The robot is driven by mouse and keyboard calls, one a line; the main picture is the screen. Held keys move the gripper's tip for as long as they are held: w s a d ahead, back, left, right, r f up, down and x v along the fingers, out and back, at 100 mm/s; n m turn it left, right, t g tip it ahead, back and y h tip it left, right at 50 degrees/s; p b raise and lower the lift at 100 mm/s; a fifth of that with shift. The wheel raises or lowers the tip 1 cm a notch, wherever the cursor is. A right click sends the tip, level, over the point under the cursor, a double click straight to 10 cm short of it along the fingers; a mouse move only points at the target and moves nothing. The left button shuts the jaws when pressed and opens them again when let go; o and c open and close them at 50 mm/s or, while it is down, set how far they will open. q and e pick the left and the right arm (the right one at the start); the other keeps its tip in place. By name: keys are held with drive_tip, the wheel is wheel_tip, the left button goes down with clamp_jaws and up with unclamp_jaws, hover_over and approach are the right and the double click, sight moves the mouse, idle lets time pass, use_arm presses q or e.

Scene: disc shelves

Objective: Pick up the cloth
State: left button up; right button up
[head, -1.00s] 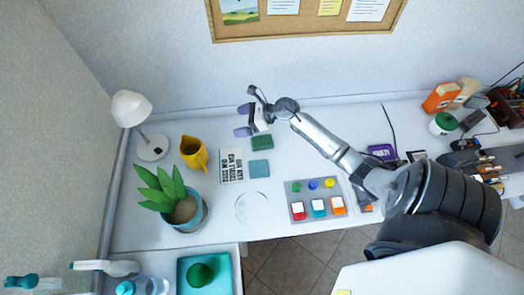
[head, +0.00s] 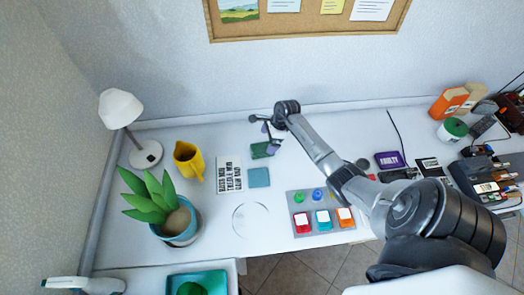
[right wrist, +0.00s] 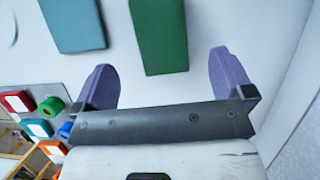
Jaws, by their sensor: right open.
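A flat green rectangular piece (head: 260,150) lies on the white desk. A flat blue-grey square piece (head: 258,177) lies just in front of it; I cannot tell which one is the cloth. My right gripper (head: 272,139) points down beside the green piece, and its purple fingers partly overlap that piece's right end in the head view. In the right wrist view, the open, empty right gripper (right wrist: 164,78) has the green piece (right wrist: 160,35) ahead between its fingers. The blue-grey piece (right wrist: 75,22) is to the left there. My left gripper is out of view.
A panel with coloured buttons (head: 324,222) lies at the front right. The wall is close behind the desk.

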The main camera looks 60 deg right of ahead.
sight(262, 147)
drive_tip(key=shift+w+b+x, duration=0.15)
drive_tip(key=shift+b+x, duration=0.1)
drive_tip(key=shift+x, duration=1.1)
drive_tip(key=shift+w+b+x, duration=0.1)
drive_tip(key=shift+b+x, duration=0.15)
drive_tip(key=shift+x, duration=1.15)
drive_tip(key=shift+a+f, duration=0.15)
drive_tip(key=shift+f, duration=0.2)
drive_tip(key=shift+f, duration=0.1)
drive_tip(key=c, duration=1)
